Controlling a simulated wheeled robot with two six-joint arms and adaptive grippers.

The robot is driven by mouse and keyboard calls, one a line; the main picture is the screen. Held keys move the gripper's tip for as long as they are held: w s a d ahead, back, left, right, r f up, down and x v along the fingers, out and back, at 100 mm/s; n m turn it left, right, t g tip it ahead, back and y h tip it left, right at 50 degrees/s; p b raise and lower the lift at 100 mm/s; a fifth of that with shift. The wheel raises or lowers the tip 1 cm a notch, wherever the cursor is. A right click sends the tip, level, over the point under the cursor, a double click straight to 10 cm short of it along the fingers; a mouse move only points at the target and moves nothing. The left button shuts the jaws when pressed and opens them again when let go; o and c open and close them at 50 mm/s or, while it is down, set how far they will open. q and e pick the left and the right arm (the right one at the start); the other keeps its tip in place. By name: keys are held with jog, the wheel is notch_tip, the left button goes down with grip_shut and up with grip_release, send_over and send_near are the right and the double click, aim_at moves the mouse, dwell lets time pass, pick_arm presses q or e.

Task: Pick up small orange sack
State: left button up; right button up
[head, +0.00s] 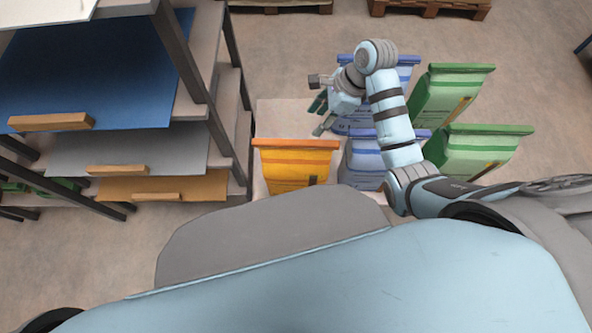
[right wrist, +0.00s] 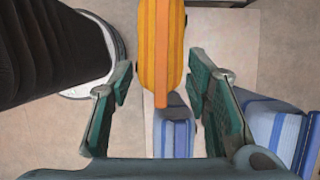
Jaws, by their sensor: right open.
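The small orange sack (head: 295,168) stands left of the blue sacks in the head view, with a darker orange folded top. My right gripper (head: 319,115) is open and empty, behind the orange sack and a little to its right in the head view. In the right wrist view the orange sack (right wrist: 161,45) shows as a narrow upright strip at the top centre, seen beyond and between the open teal fingers. Its lower end lies past the fingertips, and no contact is visible. My left gripper is out of view.
Blue sacks (head: 364,165) stand right of the orange one, partly behind my right arm. Green sacks (head: 473,150) stand farther right. A shelf rack with a blue panel (head: 90,70) is at the left. Pallets (head: 430,8) lie at the back; open floor is before them.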

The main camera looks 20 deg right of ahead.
aim_at(298, 142)
jog(key=b+x, duration=0.5)
jog(key=x, duration=0.9)
jog(key=shift+w, duration=0.1)
jog(key=shift+f+p, duration=0.15)
jog(key=shift+p, duration=0.25)
jog(key=shift+c, duration=0.6)
grip_shut()
